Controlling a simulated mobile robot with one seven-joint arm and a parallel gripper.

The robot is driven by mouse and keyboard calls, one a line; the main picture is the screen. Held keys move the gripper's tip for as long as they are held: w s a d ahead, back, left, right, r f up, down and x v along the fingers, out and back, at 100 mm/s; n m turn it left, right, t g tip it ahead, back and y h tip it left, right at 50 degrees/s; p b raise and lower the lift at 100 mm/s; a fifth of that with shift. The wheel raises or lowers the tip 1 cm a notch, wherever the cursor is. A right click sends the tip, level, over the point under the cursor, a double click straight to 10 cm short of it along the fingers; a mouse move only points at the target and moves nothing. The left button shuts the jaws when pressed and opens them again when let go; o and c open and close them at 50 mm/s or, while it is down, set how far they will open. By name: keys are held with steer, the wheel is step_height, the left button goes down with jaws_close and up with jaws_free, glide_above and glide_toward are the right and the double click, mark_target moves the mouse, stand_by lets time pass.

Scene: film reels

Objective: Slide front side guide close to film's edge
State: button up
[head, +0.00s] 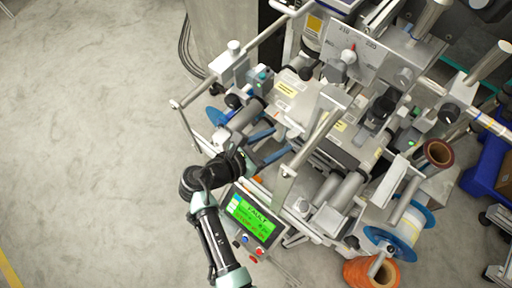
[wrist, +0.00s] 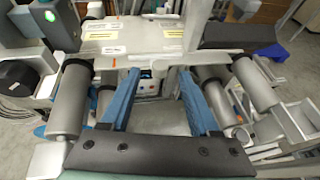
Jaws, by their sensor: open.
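My gripper (head: 274,141) reaches into the left side of the machine (head: 333,120), just above the display. Its two blue fingers are spread wide apart with nothing between them, and they also show in the wrist view (wrist: 160,76). Beyond the fingertips, the wrist view shows a pale plate (wrist: 140,42) with labels, and a grey roller (wrist: 70,100) to the left. I cannot clearly pick out the front side guide or the film's edge; my gripper and the machine frame cover part of this area.
The display (head: 251,217) shows a green fault screen close to my arm. A metal frame bar (head: 313,142) crosses near my gripper. A white reel with blue flanges (head: 402,229) and an orange reel (head: 369,274) are at the lower right. The floor (head: 90,140) at left is clear.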

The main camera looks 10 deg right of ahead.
steer(key=v, duration=0.8)
